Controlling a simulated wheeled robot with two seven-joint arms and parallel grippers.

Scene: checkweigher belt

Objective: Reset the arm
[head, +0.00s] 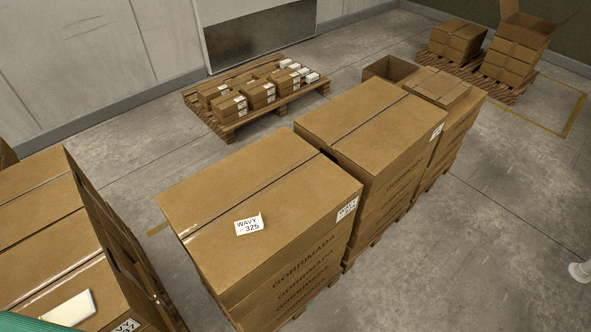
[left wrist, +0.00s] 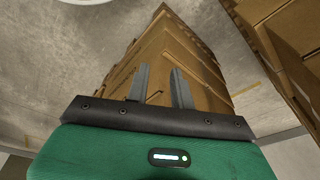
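My left gripper (left wrist: 160,74) shows in the left wrist view as two grey fingers standing apart with nothing held between them. A tall stack of brown cartons (left wrist: 205,68) is behind the fingers, and I see no contact. In the head view only a green piece of my left arm shows in the bottom left corner; the gripper itself is outside that view. My right gripper is in neither view.
Carton stacks stand on pallets at front centre (head: 265,205) and left (head: 40,220). A label reading WAVY 325 (head: 248,225) lies on the front stack. A low pallet (head: 230,130) holds small boxes. The floor at right (head: 500,215) is mostly clear.

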